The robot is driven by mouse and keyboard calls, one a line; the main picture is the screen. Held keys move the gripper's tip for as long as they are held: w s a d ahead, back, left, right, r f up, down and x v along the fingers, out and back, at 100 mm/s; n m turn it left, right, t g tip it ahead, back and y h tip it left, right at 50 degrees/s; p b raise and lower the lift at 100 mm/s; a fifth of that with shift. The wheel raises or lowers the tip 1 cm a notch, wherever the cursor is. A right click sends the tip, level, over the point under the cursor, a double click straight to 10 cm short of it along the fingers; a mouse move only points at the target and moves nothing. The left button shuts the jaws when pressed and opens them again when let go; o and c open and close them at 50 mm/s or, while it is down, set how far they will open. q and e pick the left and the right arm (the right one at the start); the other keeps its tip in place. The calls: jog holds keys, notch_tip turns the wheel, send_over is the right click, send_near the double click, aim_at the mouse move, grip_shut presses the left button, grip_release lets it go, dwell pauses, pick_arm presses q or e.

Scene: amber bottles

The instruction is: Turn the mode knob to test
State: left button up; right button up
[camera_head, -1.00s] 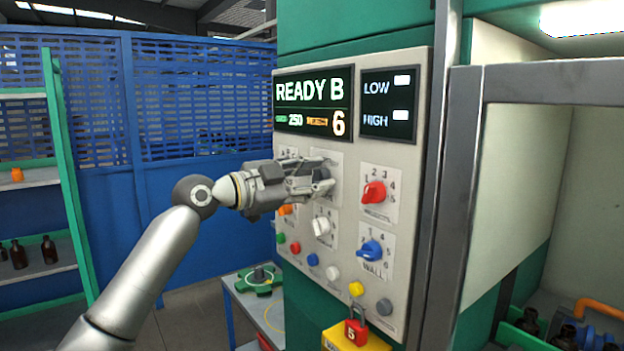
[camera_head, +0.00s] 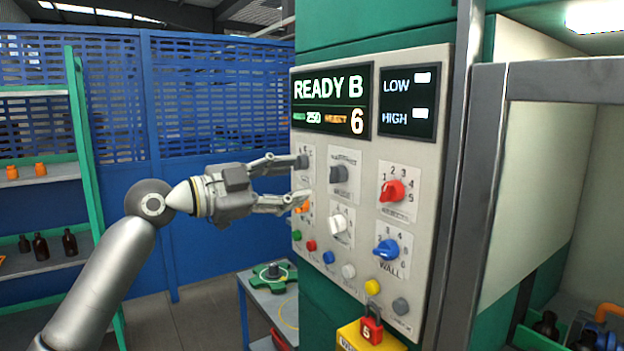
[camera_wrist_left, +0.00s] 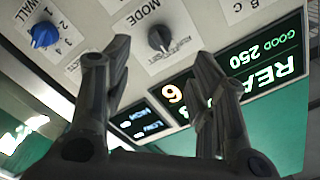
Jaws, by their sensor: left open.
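The mode knob (camera_head: 339,174) is a dark grey knob on a white label plate in the upper middle of the control panel (camera_head: 364,238). It shows in full in the head view, with small lettering around it that I cannot read surely. In the left wrist view the mode knob (camera_wrist_left: 160,38) appears upside down beside the word MODE, between the fingertips in the picture. My left gripper (camera_head: 303,181) is open and empty. Its fingertips are left of the mode knob at the panel's left side, apart from the knob. My right gripper is not in view.
The display (camera_head: 331,103) reads READY B. A red knob (camera_head: 392,190), white knob (camera_head: 337,224) and blue knob (camera_head: 386,249) surround the mode knob. An orange knob (camera_head: 303,208) is partly behind a finger. Coloured buttons and a red padlock (camera_head: 371,329) are below.

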pick_arm(q)
jog(key=v, duration=0.2)
jog(key=shift+s+a, duration=0.2)
jog(key=shift+a, duration=0.05)
jog(key=shift+f, duration=0.1)
